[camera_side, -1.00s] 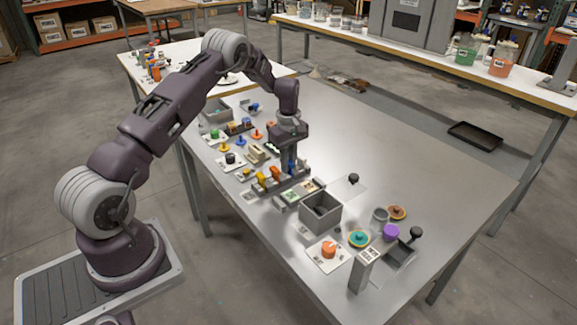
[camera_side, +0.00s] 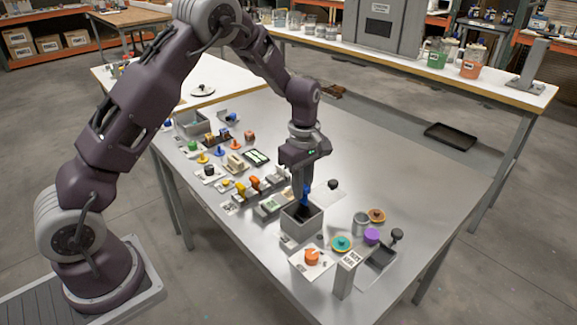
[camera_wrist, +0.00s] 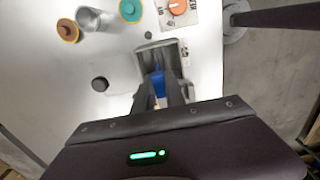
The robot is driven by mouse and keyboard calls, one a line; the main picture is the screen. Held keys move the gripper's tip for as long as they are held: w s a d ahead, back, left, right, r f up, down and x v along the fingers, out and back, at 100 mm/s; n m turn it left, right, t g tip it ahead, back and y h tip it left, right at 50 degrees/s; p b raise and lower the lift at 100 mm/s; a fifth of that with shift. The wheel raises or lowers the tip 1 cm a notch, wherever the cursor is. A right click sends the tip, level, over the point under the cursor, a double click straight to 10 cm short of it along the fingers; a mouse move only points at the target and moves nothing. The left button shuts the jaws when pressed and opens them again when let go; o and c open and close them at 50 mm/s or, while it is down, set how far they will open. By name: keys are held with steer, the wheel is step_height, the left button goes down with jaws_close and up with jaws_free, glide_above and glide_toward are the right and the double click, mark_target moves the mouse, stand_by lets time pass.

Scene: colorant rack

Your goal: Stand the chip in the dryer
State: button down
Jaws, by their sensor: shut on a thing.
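My gripper (camera_side: 302,182) points straight down and is shut on a blue piece (camera_side: 305,194), which looks like the chip. The piece also shows between the fingers in the wrist view (camera_wrist: 158,82). It hangs at the mouth of a grey open-topped box (camera_side: 292,228); I cannot tell how far it reaches inside. The box also shows in the wrist view (camera_wrist: 144,52), just beyond the fingertips. No label tells me whether this box is the dryer. Its floor is mostly hidden.
A row with yellow and orange pieces (camera_side: 255,182) stands left of the box. An orange knob (camera_side: 312,257) on a white card lies in front. A metal cup (camera_side: 361,223), a teal disc (camera_side: 341,243) and a purple piece (camera_side: 371,236) stand right. The far right tabletop is clear.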

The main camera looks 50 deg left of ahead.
steer(key=shift+s+d, duration=0.15)
steer(key=shift+d, duration=0.1)
steer(key=shift+f, duration=2.8)
steer(key=shift+f, duration=0.3)
steer(key=shift+f, duration=0.5)
steer(key=shift+f, duration=0.1)
steer(key=shift+f, duration=0.4)
